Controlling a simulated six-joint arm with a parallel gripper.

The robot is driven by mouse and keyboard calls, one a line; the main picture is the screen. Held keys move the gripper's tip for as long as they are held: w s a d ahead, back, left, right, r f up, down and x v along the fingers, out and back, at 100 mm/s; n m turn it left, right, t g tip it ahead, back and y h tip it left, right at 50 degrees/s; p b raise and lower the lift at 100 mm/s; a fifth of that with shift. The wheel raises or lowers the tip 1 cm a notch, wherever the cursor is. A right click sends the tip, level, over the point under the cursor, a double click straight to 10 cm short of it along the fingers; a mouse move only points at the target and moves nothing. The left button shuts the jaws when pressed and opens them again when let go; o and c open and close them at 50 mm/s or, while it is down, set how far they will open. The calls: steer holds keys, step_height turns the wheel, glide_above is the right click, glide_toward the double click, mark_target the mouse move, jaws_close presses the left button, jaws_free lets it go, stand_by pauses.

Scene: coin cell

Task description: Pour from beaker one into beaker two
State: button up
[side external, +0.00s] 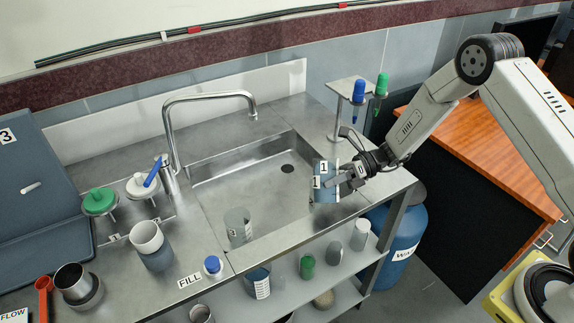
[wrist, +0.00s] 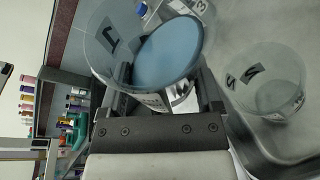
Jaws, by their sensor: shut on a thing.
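Beaker one (side external: 322,184) is a clear beaker with a "1" label and blue liquid inside. My gripper (side external: 340,179) is shut on its side and holds it roughly upright over the right part of the sink. In the wrist view, beaker one (wrist: 160,48) fills the space between the fingers of my gripper (wrist: 166,88), with the blue liquid showing. Beaker two (side external: 237,226) is a clear beaker with a "2" label, standing upright to the left of my gripper. It also shows in the wrist view (wrist: 275,90), apart from beaker one, and looks empty.
The sink (side external: 245,184) has a tall curved faucet (side external: 168,122) at its back left. A grey-white cup (side external: 146,236) and metal cups (side external: 76,282) stand on the left counter. A stand with blue and green droppers (side external: 358,92) is behind my gripper. Several vessels sit on the shelf below.

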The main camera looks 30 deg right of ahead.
steer(key=shift+r, duration=0.2)
stand_by(0.6)
steer(key=shift+f+m+y, duration=0.45)
steer(key=shift+m+y, duration=0.05)
steer(key=shift+m, duration=0.7)
stand_by(2.8)
steer(key=shift+r+n+h, duration=0.4)
steer(key=shift+r+n, duration=0.1)
steer(key=shift+n, duration=0.4)
steer(key=shift+s+a+f+n+h, duration=0.1)
steer(key=shift+f+n+h, duration=0.4)
steer(key=shift+n, duration=0.3)
steer(key=shift+s+r+t, duration=0.1)
steer(key=shift+t, duration=0.2)
